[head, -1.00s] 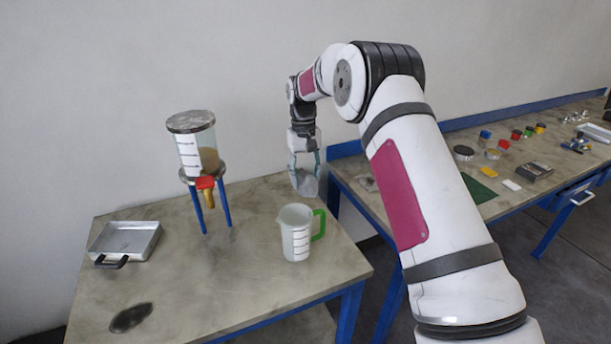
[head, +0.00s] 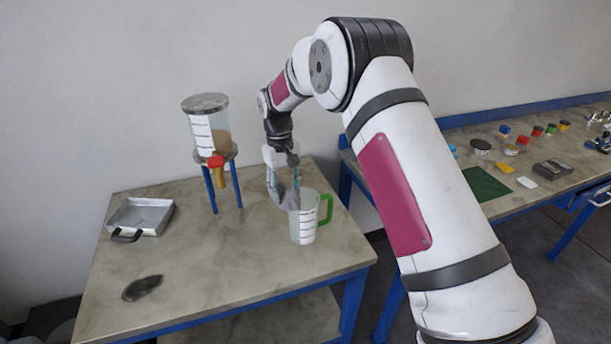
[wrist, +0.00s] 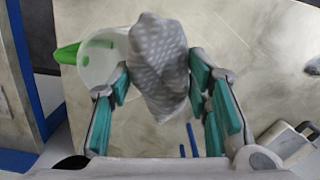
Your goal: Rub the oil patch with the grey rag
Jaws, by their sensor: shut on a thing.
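The grey rag (wrist: 160,65) hangs between the teal pads of my gripper (wrist: 160,95) in the wrist view, showing a pale dotted pattern. My gripper (head: 284,192) is shut on the rag (head: 283,193) in the head view, above the table and just left of and behind the measuring jug. The dark oil patch (head: 142,288) lies on the front left of the table (head: 220,270), well away from the gripper. The edge of a dark patch (wrist: 313,67) shows at the right of the wrist view.
A clear jug (head: 303,222) with a green handle stands close beside the gripper. A vessel (head: 208,130) on blue legs stands at the back, and a metal tray (head: 142,215) with a black handle at the left. The front middle of the table is clear. A second bench (head: 510,215) holds small items.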

